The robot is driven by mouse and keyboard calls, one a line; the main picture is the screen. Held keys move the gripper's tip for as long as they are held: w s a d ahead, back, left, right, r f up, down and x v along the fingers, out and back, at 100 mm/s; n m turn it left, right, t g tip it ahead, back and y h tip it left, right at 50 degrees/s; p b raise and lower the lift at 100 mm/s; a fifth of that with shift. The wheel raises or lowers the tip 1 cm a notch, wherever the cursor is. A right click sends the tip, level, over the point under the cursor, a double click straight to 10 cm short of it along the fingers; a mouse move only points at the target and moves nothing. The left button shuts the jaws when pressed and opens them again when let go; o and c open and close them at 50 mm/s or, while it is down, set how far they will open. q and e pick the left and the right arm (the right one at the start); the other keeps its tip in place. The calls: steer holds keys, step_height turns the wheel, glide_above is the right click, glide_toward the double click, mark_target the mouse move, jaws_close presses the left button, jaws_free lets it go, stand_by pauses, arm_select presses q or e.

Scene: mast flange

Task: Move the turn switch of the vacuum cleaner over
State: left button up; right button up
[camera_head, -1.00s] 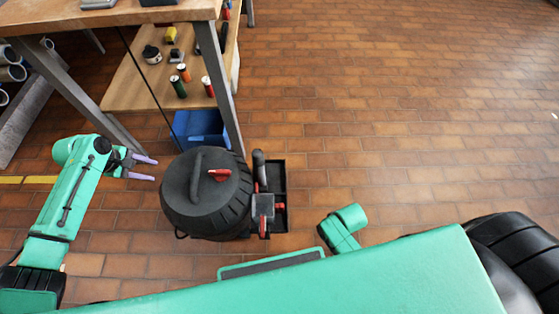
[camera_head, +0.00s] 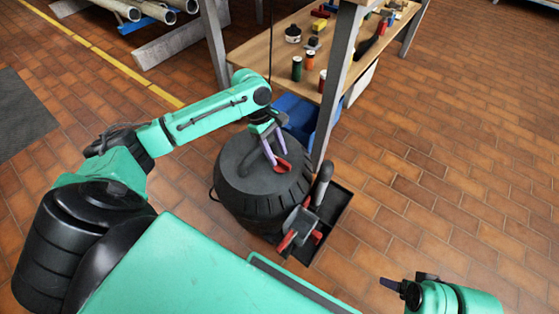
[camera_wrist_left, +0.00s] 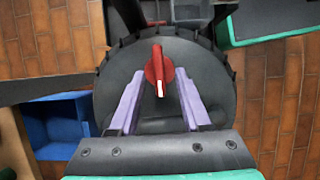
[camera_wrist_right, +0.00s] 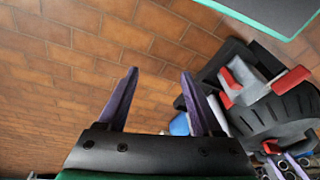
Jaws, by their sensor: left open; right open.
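The vacuum cleaner (camera_head: 248,190) is a dark grey ribbed drum standing on the tiled floor. Its red turn switch (camera_head: 282,166) is on the top face. In the left wrist view the switch (camera_wrist_left: 159,68) points with its white-marked tip toward my gripper. My left gripper (camera_head: 276,158) is open above the drum's top, with its purple fingers on either side of the switch's tip. Whether they touch it cannot be told. My right gripper (camera_head: 408,284) is open and empty at the lower right, apart from the vacuum; its fingers (camera_wrist_right: 158,88) show over bare floor.
A black tray with grey and red parts (camera_head: 300,222) adjoins the vacuum's right side. Floor at right is clear.

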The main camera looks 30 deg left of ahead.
arm_select(q)
steer(key=shift+x, duration=0.9)
steer(key=shift+f, duration=0.1)
jaws_close()
arm_select(e)
steer(key=shift+w+a+f+t+y, duration=0.4)
steer(key=shift+w+a+f+t, duration=0.1)
steer(key=shift+w+a+f, duration=0.45)
steer(key=shift+s+a+f, duration=0.1)
